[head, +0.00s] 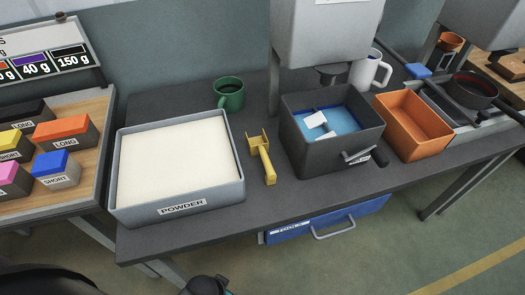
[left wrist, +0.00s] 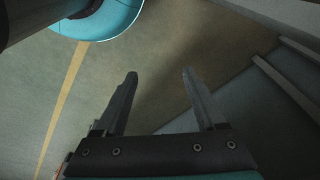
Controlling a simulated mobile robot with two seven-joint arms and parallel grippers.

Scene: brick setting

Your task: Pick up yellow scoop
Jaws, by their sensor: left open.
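The yellow scoop (head: 264,161) lies on the dark table in the head view, between the powder box and the dark mixing box. Its handle points toward the front edge and its forked head (head: 258,141) toward the back. My left gripper (left wrist: 158,80) shows in the left wrist view with its two fingers apart and nothing between them. A dark part of my own body shows at the bottom of the head view. My right gripper is not seen.
A grey box of white powder (head: 178,163) stands left of the scoop. A dark box with blue inside (head: 333,131) stands right of it, with a crank at its front. A green mug (head: 230,95) is behind. An orange bin (head: 413,126) is further right. A blue drawer (head: 328,220) hangs below the table.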

